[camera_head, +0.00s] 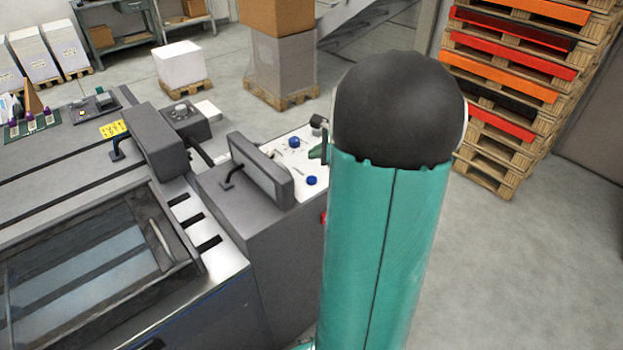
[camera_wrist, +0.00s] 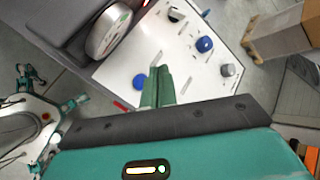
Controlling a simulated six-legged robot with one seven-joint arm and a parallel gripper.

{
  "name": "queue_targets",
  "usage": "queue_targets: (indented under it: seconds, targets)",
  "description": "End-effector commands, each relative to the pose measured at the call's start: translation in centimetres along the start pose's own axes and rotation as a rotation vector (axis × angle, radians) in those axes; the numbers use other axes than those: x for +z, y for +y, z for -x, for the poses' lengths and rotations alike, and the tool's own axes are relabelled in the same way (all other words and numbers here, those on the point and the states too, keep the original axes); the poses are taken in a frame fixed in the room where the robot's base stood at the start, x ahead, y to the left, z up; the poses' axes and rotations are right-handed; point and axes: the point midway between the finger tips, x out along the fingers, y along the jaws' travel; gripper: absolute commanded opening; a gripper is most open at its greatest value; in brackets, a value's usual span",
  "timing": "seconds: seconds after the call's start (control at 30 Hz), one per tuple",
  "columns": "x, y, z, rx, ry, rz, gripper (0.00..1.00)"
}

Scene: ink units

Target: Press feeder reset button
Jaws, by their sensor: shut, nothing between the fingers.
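A white control panel (camera_head: 284,163) sits at the right end of the grey machine. It carries two blue round buttons, a nearer one (camera_head: 311,181) and a farther one (camera_head: 294,142). In the wrist view the panel (camera_wrist: 180,58) shows one blue button (camera_wrist: 139,82) just left of my fingertips and another blue button (camera_wrist: 204,44) to the upper right. No label is readable, so I cannot tell which is the feeder reset button. My gripper (camera_wrist: 159,72) is shut and empty over the panel; contact cannot be told. In the head view my arm hides part of the panel's right side.
A raised grey block with a handle (camera_head: 262,171) borders the panel's left. Stacked pallets (camera_head: 520,80) stand at right. Floor at lower right is clear.

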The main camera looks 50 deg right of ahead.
Motion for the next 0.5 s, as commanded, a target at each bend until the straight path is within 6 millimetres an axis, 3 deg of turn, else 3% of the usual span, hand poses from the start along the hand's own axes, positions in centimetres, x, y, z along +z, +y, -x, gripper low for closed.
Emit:
queue_targets:
  seconds: [0.3,0.5]
  targets:
    - [-2.0,2.1,-3.1,0.003,-0.001,0.0,0.0]
    - [-2.7,2.8,-4.0,0.001,-0.001,0.0,0.0]
